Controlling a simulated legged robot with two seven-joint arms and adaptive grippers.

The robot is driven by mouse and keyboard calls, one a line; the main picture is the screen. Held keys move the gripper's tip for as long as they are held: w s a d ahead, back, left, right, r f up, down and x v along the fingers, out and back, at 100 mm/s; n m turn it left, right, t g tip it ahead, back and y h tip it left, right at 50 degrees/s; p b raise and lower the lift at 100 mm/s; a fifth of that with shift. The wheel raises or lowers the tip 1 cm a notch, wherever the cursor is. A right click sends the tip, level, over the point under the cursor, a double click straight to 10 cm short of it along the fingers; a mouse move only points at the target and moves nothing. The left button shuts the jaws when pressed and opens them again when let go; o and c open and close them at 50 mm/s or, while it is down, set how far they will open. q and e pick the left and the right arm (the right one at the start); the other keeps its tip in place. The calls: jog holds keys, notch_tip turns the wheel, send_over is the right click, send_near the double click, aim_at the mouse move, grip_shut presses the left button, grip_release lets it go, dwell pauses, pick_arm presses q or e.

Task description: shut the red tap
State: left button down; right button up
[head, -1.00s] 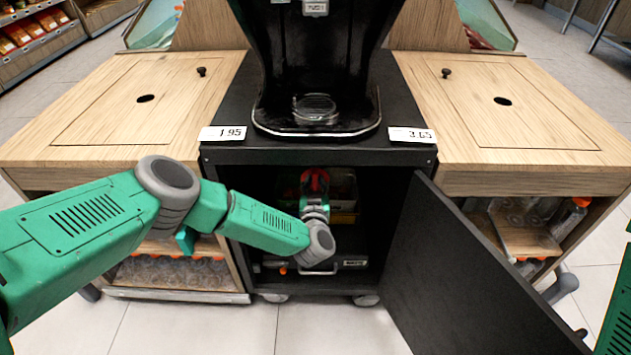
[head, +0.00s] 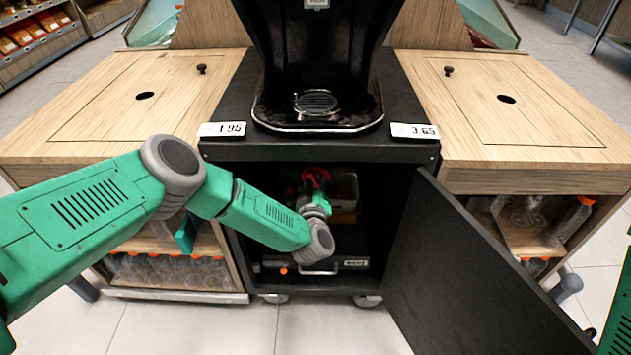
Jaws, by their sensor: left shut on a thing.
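The red tap (head: 319,172) shows as a small red curved shape inside the open black cabinet under the juicer. My left arm reaches into the cabinet from the left, and my left gripper (head: 315,187) is at the red tap, shut on it. The gripper's wrist and the dim light hide most of the contact and the lower part of the tap. I cannot make out clearly how far the tap is turned. Only a green part of my right arm shows at the right edge; its gripper is out of view.
The black cabinet door (head: 455,270) stands open to the right. A dark case (head: 354,264) with a handle lies on the cabinet floor. The black juicer (head: 318,60) stands on top. Wooden counters (head: 110,105) with bottles below flank the cabinet.

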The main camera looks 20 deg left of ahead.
pick_arm(q)
jog(key=n+b, duration=0.1)
jog(key=n, duration=0.1)
jog(key=f+n, duration=0.1)
jog(key=n, duration=0.2)
jog(key=shift+s+n+b, duration=0.15)
jog(key=shift+n+b, duration=0.15)
jog(key=shift+b, duration=0.05)
jog(key=n+b, duration=0.1)
jog(key=n, duration=0.3)
jog(key=shift+s+a+f+n+b, duration=0.1)
jog(key=shift+f+n+b, duration=0.05)
jog(key=shift+n+b, duration=0.25)
jog(key=shift+n, duration=0.3)
jog(key=c, duration=1.7)
grip_release()
jog(key=shift+o, duration=0.7)
jog(key=shift+r, duration=0.2)
jog(key=shift+s, duration=0.15)
jog(key=v, duration=1.1)
jog(key=shift+s, duration=0.25)
